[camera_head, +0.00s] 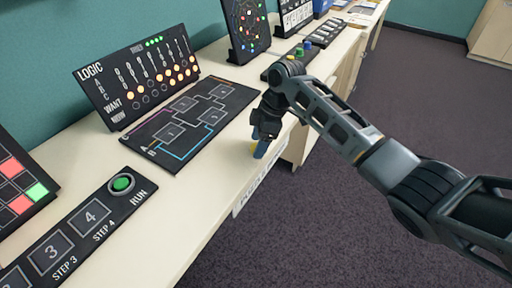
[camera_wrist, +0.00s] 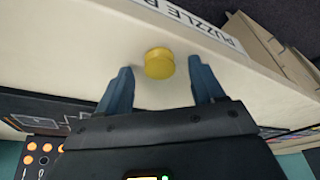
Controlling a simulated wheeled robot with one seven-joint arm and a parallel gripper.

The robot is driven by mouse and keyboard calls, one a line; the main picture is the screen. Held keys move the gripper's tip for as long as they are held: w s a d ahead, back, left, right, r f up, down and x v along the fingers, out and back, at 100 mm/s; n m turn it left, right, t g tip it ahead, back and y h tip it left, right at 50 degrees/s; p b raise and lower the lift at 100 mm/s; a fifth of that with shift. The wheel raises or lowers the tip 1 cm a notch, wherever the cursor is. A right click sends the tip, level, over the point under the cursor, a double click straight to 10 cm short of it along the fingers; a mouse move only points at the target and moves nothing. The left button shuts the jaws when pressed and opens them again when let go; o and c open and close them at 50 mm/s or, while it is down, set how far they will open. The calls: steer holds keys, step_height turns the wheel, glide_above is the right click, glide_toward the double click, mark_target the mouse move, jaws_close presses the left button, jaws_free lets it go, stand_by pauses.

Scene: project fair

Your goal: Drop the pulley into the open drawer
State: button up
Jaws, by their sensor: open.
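A yellow round piece, which looks like the pulley (camera_wrist: 159,63), sits on the pale tabletop near its front edge. In the head view only a sliver of the pulley (camera_head: 253,148) shows beside my fingers. My gripper (camera_head: 260,148) points down over the table edge. In the wrist view my gripper (camera_wrist: 160,72) is open, with one blue finger on each side of the pulley, apart from it. A pale wooden part (camera_head: 301,143) juts out below the tabletop just right of my gripper; it may be the open drawer, but its inside is hidden.
A RUN button strip (camera_head: 75,235) is nearer. A PUZZLE label (camera_head: 262,185) runs along the front edge. The carpet (camera_head: 345,235) in front is clear.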

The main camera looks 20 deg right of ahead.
steer(key=shift+a+f, duration=0.1)
steer(key=shift+f, duration=0.35)
steer(key=c, duration=1.2)
